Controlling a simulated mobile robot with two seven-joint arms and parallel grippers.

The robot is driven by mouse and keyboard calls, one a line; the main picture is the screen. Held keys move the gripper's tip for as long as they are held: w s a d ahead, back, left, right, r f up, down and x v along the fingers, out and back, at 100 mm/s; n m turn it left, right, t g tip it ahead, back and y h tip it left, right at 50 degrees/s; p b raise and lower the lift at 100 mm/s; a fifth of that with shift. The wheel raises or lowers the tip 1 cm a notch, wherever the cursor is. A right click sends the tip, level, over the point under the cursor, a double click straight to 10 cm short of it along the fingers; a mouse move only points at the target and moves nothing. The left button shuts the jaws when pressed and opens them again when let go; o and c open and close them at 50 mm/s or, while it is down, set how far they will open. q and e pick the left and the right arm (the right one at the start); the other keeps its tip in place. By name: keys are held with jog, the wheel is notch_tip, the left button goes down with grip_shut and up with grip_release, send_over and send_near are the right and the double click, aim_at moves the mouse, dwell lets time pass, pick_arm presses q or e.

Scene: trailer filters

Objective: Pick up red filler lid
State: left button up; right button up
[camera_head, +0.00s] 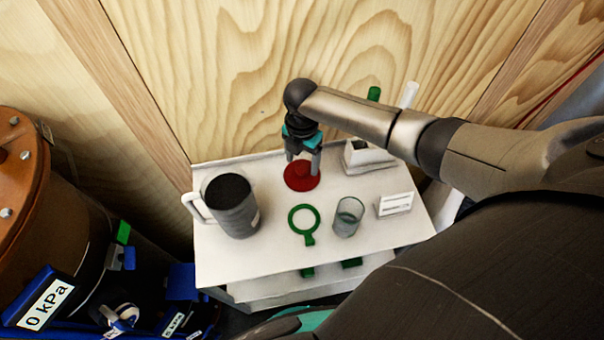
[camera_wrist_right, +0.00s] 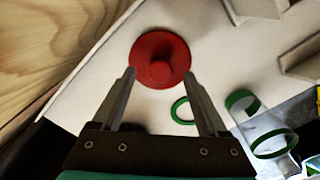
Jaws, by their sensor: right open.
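The red filler lid (camera_head: 301,177) is a round red disc with a raised knob, lying on the white shelf top (camera_head: 268,247) near its back edge. In the right wrist view the lid (camera_wrist_right: 160,47) lies just beyond the fingertips, with its knob facing the camera. My right gripper (camera_head: 303,165) points down over the lid in the head view. Whether the fingertips touch the lid I cannot tell. My left gripper does not show.
A dark grey jug (camera_head: 231,207) stands left of the lid. A white labelled block (camera_head: 395,204) is at the right. A wooden wall (camera_head: 240,80) rises close behind.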

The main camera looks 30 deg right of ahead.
jog(key=shift+f, duration=0.85)
jog(key=shift+c, duration=0.2)
grip_shut()
